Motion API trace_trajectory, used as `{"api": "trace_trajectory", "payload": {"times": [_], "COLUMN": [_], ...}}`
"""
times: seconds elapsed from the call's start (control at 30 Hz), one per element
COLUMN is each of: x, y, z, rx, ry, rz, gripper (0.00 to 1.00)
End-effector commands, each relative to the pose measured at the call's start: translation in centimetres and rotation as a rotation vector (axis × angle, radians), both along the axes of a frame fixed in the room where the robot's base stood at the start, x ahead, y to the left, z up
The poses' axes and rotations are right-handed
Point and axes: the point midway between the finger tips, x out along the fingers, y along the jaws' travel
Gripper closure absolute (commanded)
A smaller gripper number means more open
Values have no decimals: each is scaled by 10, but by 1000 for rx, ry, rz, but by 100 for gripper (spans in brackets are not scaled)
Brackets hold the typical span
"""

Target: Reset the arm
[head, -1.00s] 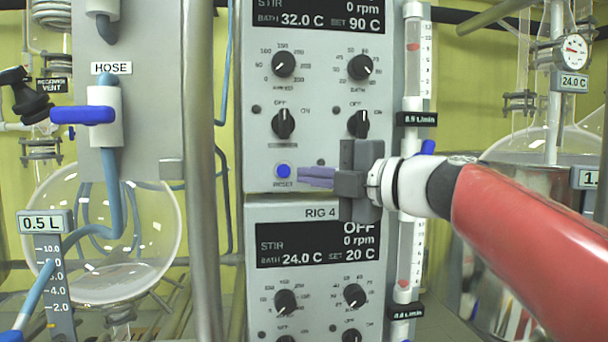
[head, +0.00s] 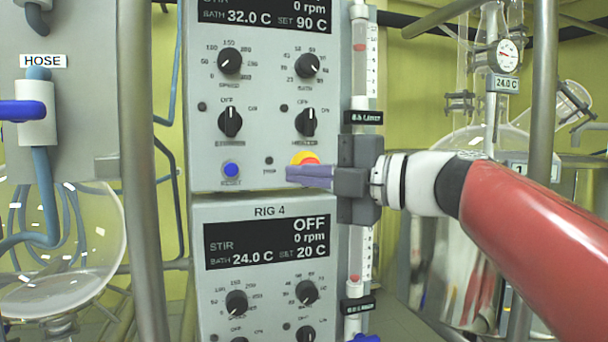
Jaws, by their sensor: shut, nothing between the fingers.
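My gripper (head: 290,176) is shut and empty, its purple-grey fingers pointing left. It appears in front of the lower right part of the upper control box (head: 262,130). The fingertips cover part of a red and yellow stop button (head: 306,158). The blue reset button (head: 231,170) lies to the left of the fingertips, with a gap between them in the picture. My red and white arm reaches in from the right. I cannot tell how far the fingers are from the panel.
The lower box, RIG 4 (head: 270,211), reads OFF. A flow tube (head: 365,80) stands behind my gripper. Metal posts rise at left (head: 148,200) and right (head: 541,120). A glass flask (head: 90,245) is at left; a larger glass vessel (head: 475,150) is behind my arm.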

Motion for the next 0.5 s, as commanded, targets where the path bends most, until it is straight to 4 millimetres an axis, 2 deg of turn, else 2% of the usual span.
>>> {"api": "trace_trajectory", "payload": {"times": [0.23, 0.33, 0.43, 0.5], "x": [1, 5, 14, 23], "y": [-1, -9, -32, -59], "z": [2, 10, 19, 18], "rx": [14, 96, 263, 407], "ry": [0, 2, 30, 80], "rz": [-11, -77, -222, -366], "gripper": [100, 100, 100, 100]}}
